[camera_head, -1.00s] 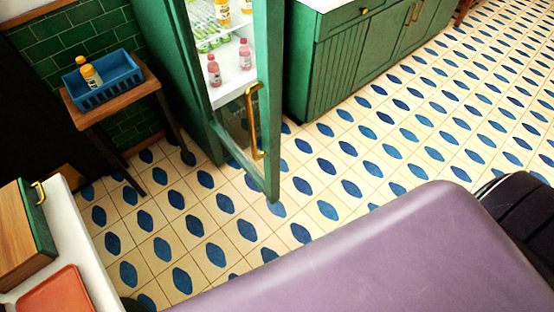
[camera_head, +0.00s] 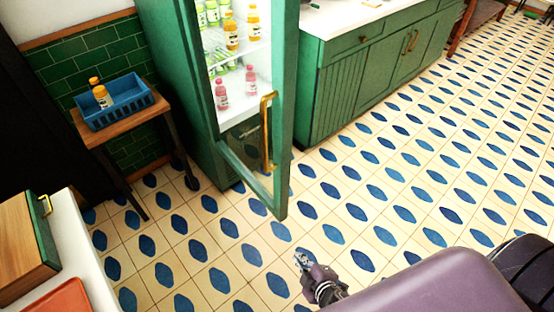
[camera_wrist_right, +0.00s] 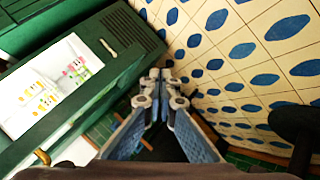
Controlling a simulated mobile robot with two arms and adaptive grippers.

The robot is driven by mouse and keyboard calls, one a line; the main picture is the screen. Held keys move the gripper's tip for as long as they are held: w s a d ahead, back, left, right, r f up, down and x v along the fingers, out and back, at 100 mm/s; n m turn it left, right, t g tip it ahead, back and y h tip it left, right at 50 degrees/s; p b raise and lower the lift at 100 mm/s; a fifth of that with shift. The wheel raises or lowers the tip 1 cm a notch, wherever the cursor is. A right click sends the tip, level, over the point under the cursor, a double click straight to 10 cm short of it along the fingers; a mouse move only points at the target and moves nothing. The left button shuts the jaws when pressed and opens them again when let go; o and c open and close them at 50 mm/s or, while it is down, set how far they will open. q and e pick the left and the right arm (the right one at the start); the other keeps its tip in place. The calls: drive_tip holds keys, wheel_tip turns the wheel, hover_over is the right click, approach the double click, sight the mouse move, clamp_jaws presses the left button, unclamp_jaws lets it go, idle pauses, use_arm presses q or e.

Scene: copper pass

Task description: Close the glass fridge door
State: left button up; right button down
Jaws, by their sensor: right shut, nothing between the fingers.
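The glass fridge door (camera_head: 284,130) has a green frame and stands open, its free edge swung out toward me in the head view. Its brass handle (camera_head: 267,130) is upright near that free edge. Behind the glass, the fridge's white shelves hold several bottles. My right gripper (camera_head: 301,259) is low over the tiled floor, below and slightly right of the door's bottom corner, apart from the door. It is shut and empty. In the right wrist view the fingers (camera_wrist_right: 160,78) point toward the floor, with the lit fridge interior (camera_wrist_right: 60,85) at left. My left gripper is out of view.
Green cabinets (camera_head: 360,90) stand at right. A white counter (camera_head: 85,250) is at lower left. The tiled floor before the door is clear.

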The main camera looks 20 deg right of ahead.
drive_tip(key=w+r+n+t+b, duration=0.1)
drive_tip(key=w+r+n+t, duration=0.15)
drive_tip(key=r, duration=0.55)
drive_tip(key=w+r+n+t+b, duration=0.15)
drive_tip(key=w+r, duration=0.25)
drive_tip(key=r, duration=0.5)
drive_tip(key=n+t, duration=0.4)
approach(279, 154)
wheel_tip(279, 154, up, 4)
drive_tip(key=s+a, duration=0.1)
drive_tip(key=s, duration=0.1)
drive_tip(key=shift+y, duration=0.4)
drive_tip(key=w+p, duration=0.1)
drive_tip(key=w, duration=0.1)
drive_tip(key=w+p, duration=0.1)
drive_tip(key=w, duration=0.2)
drive_tip(key=w+p, duration=0.1)
drive_tip(key=w, duration=0.2)
drive_tip(key=shift+w+a+f+p, duration=0.1)
drive_tip(key=shift+a+f+p, duration=0.15)
drive_tip(key=shift+p, duration=0.15)
drive_tip(key=shift+w+f, duration=0.15)
drive_tip(key=shift+w, duration=0.5)
drive_tip(key=shift+d, duration=0.15)
